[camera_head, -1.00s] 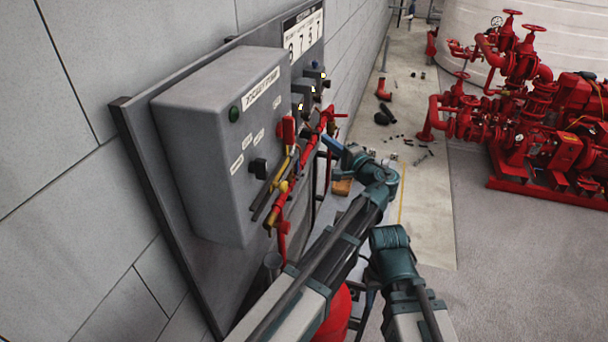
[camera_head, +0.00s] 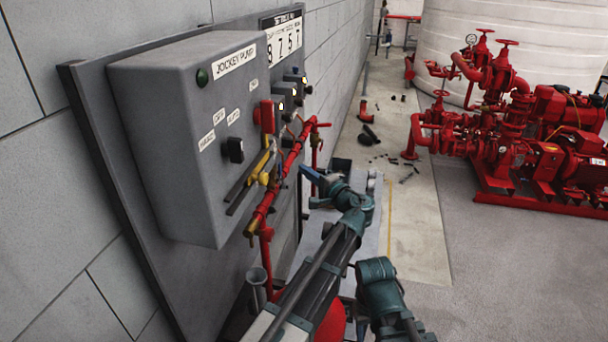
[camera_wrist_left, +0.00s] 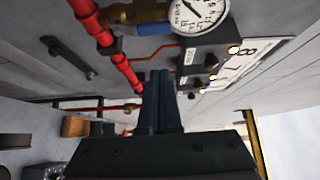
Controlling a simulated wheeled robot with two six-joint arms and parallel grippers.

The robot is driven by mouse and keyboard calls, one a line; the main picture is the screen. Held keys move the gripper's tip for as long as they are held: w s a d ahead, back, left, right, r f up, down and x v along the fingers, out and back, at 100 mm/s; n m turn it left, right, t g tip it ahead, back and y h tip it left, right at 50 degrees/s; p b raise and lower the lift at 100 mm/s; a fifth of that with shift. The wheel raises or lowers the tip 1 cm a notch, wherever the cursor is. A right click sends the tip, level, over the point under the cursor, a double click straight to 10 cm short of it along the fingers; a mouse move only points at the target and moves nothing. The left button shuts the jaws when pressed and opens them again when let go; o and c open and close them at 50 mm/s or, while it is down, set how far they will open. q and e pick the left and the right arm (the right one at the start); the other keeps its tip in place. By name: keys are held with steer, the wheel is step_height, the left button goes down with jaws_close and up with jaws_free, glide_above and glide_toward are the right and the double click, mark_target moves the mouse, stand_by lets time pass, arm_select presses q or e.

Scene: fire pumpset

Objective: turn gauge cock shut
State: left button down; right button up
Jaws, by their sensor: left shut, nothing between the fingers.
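In the left wrist view a white round gauge (camera_wrist_left: 197,14) is at the top, beside a brass fitting (camera_wrist_left: 138,12) on a red pipe (camera_wrist_left: 112,45). A blue lever (camera_wrist_left: 150,31) lies just below the fitting, close to the gauge. My left gripper (camera_wrist_left: 159,74) is shut and empty, below the lever in that picture and apart from it. In the head view my left gripper (camera_head: 308,173) is right of the red pipework (camera_head: 287,165), clear of it. I cannot make out the gauge or blue lever there. My right gripper is out of view.
A grey jockey pump panel (camera_head: 190,140) with a black knob (camera_head: 233,150) is on the left wall. A yellow lever (camera_head: 258,166) and red handle (camera_head: 265,115) stick out beside it. Red pumps (camera_head: 510,130) stand at right. Small parts (camera_head: 385,165) lie on the floor.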

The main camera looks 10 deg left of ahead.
mark_target(280, 173)
arm_select(q)
steer(key=x, duration=0.7)
steer(key=s, duration=0.3)
steer(key=shift+s+a, duration=0.2)
steer(key=shift+s, duration=0.2)
steer(key=shift+f, duration=0.1)
